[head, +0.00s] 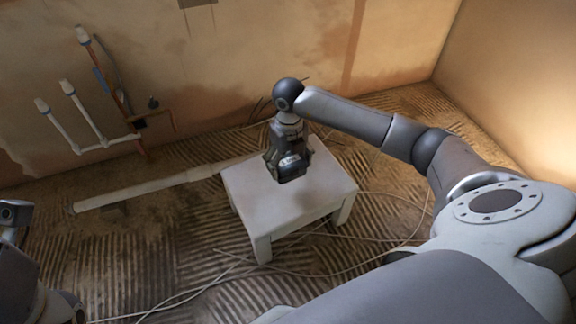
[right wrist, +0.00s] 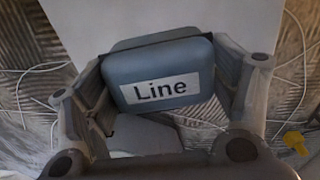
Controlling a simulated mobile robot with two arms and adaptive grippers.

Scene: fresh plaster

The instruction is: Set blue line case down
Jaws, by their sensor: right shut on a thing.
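The blue line case (right wrist: 165,72) is a small blue-grey box with a white label reading "Line". In the right wrist view it sits between the two fingers of my right gripper (right wrist: 165,95), which is shut on it. In the head view my right gripper (head: 287,158) holds the case (head: 292,168) over the middle of a small white table (head: 315,195). I cannot tell whether the case touches the tabletop. My left arm shows only in part at the left edge of the head view, and its fingers cannot be made out.
A long pale pipe (head: 135,193) lies on the ridged floor left of the table. Cables (head: 300,272) run across the floor around the table legs. White pipes (head: 85,120) stand by the back wall. The tabletop around the case is bare.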

